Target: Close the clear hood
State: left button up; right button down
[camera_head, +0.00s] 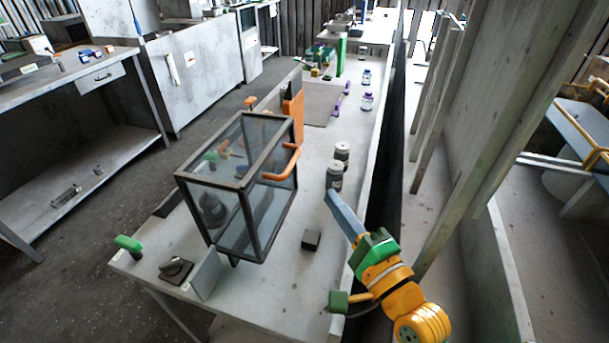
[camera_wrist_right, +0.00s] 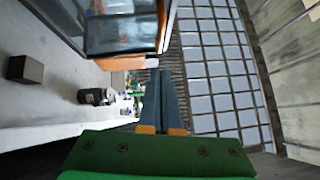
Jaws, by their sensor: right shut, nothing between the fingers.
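The clear hood (camera_head: 218,180) is a see-through box with a dark frame and an orange handle (camera_head: 283,163) on its right side. It stands on the long grey bench, with dark round parts showing through its panels. I cannot tell whether its lower edge is raised. My right gripper (camera_head: 330,194) is shut and empty, to the right of the hood and apart from it, near a grey jar. In the right wrist view, its fingers (camera_wrist_right: 161,74) are together, and the hood's framed edge (camera_wrist_right: 125,48) shows at the top. My left gripper is not in view.
A dark block (camera_head: 311,239) and two grey jars (camera_head: 334,176) stand right of the hood. A grey plate (camera_head: 207,275), dark clamp (camera_head: 175,268) and green-handled item (camera_head: 129,243) are at the near left. An orange panel (camera_head: 293,110) stands behind the hood.

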jog(key=w+a+p, duration=0.1)
jog(key=w+a, duration=0.4)
jog(key=shift+a+r+p, duration=0.25)
jog(key=shift+r+p, duration=0.05)
jog(key=shift+r, duration=0.15)
jog(key=shift+w+d, duration=0.1)
